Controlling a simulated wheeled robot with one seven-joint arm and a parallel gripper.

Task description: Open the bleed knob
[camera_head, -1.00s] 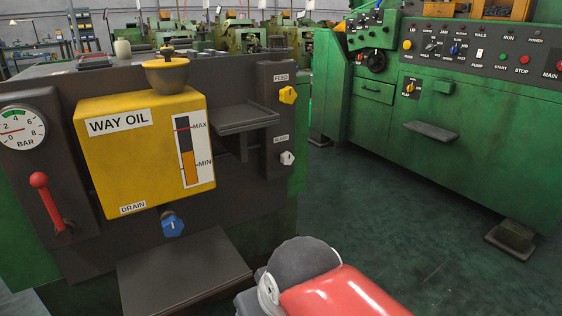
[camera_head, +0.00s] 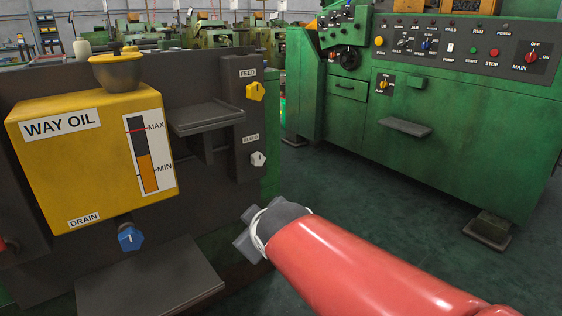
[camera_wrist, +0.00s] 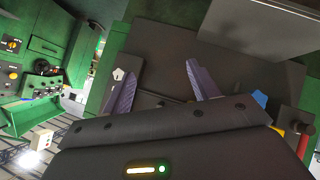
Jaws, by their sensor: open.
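The bleed knob (camera_head: 258,159) is a small white knob on the dark panel under the BLEED label (camera_head: 251,139), right of the oil tank. It also shows in the wrist view as a small white shape (camera_wrist: 118,74), just beyond the tip of the left finger. My gripper (camera_head: 247,235) is at the end of my red arm, below the knob in the head view and apart from it. In the wrist view my gripper (camera_wrist: 160,82) has its two purple-grey fingers spread, with nothing between them. Most of my gripper is foreshortened in the head view.
The yellow FEED knob (camera_head: 256,91) sits above the bleed knob. The yellow WAY OIL tank (camera_head: 80,150), blue drain knob (camera_head: 130,238), a dark shelf (camera_head: 207,117) and a lower tray (camera_head: 150,285) are to the left. A green machine (camera_head: 440,130) stands right across open floor.

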